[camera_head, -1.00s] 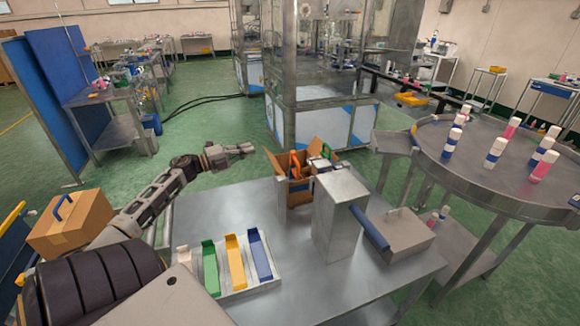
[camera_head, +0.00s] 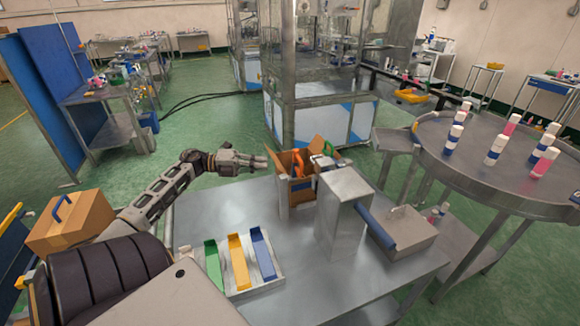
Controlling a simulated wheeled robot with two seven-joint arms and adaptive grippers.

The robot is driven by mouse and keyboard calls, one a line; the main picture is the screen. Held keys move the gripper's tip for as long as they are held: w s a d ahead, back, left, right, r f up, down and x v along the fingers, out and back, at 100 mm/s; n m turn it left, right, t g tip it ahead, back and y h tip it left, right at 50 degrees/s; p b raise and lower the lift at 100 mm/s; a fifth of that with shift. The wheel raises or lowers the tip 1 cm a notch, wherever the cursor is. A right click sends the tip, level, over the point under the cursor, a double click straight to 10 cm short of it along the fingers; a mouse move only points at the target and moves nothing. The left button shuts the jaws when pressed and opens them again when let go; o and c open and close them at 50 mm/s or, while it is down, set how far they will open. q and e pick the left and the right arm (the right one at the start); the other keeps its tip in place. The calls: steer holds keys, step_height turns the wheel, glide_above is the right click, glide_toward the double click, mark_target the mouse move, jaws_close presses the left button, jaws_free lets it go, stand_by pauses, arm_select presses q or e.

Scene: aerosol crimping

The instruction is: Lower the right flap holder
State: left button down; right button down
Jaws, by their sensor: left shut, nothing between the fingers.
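An open cardboard box (camera_head: 281,184) stands at the back edge of the metal table (camera_head: 240,210). An orange flap holder (camera_head: 298,164) is at the box's upper middle. A green flap holder (camera_head: 329,150) is at its right rear. Its lower part is hidden by grey parts in front, and I cannot tell its exact position on the flap. My left gripper (camera_head: 264,162) is shut and empty, just left of the box's left flap, with its fingertips pointing right. I cannot tell whether it touches the flap. My right gripper is not in view.
A round table (camera_head: 480,160) with several bottles is at right.

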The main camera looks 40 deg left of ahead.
arm_select(q)
steer(key=shift+s+d, duration=0.15)
stand_by(0.3)
steer(key=p+x, duration=0.2)
steer(key=x, duration=0.8)
steer(key=shift+s+f, duration=0.1)
stand_by(0.5)
steer(key=shift+g, duration=0.3)
